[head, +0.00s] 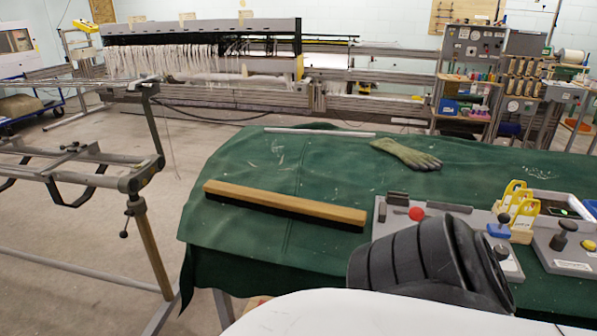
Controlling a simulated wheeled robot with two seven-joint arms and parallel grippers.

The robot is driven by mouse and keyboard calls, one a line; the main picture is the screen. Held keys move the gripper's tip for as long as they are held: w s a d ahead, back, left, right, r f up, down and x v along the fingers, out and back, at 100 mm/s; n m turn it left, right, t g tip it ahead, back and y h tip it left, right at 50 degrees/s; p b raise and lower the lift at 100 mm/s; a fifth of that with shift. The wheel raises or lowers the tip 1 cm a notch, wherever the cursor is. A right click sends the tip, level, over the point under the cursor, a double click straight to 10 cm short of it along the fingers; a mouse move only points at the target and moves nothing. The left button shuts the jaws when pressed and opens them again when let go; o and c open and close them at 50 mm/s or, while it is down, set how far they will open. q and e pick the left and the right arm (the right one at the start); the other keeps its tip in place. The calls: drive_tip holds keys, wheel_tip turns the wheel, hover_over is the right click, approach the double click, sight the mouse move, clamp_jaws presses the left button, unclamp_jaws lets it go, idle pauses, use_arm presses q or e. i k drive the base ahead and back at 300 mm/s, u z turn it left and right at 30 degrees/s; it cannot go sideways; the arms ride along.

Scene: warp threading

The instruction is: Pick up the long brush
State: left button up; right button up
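The long brush (284,202) lies across the near left part of a table covered with green cloth (225,252). It has a long tan wooden back, with dark bristles showing along its lower edge. Its left end is farther away than its right end. The whole wooden back is in sight, and nothing touches it from above. Neither of my grippers shows in the head view. A dark ribbed arm part of mine stands at the lower right, close to the brush's right end in the picture.
A grey rod (320,132) and a grey-green glove (407,154) lie at the table's back. Control panels (572,262) and yellow-handled tools (518,203) sit at the right. A metal frame with a wooden post (153,250) stands left of the table. The cloth behind the brush is mostly clear.

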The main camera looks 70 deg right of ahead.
sight(316, 213)
drive_tip(key=z, duration=2.2)
